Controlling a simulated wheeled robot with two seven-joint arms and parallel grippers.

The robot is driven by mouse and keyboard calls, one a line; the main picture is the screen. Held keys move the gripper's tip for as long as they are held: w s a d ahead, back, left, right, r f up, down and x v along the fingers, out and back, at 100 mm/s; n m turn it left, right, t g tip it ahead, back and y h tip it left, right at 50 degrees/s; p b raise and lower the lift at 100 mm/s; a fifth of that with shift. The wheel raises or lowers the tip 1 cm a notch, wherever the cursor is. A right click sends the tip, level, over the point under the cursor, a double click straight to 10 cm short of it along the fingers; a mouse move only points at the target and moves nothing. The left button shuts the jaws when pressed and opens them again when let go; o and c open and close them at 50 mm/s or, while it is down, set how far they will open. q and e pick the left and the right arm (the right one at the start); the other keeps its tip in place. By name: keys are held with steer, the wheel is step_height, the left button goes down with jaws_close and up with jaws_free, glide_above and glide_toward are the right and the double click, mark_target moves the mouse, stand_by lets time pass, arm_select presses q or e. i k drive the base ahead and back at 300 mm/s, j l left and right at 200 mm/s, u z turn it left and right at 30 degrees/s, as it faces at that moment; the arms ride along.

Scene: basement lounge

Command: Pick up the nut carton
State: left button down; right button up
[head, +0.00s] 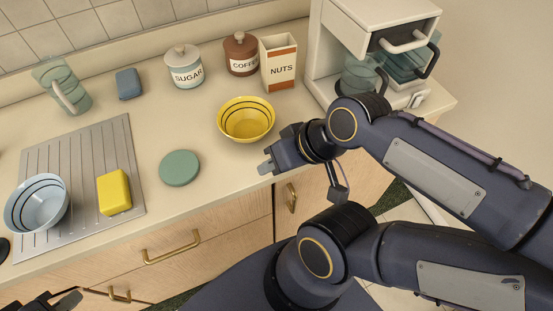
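The nut carton (278,68) is a white box with brown bands, an open top and the word NUTS. It stands upright at the back of the counter, right of the brown coffee jar (241,56). My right gripper (265,160) is over the counter's front edge, nearer than the carton and apart from it. Its fingertips look parted, with nothing between them. My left gripper (57,301) is at the bottom left edge, partly cut off, far from the carton. Its two fingers look spread and empty.
A yellow bowl (246,121) stands between my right gripper and the carton. A sugar jar (185,68) is further left, and a coffee machine (345,45) is to the right. A green disc (179,168), yellow sponge (114,191) and blue bowl (37,203) are left.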

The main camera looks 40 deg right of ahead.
mark_target(278, 53)
steer(key=z, duration=1.35)
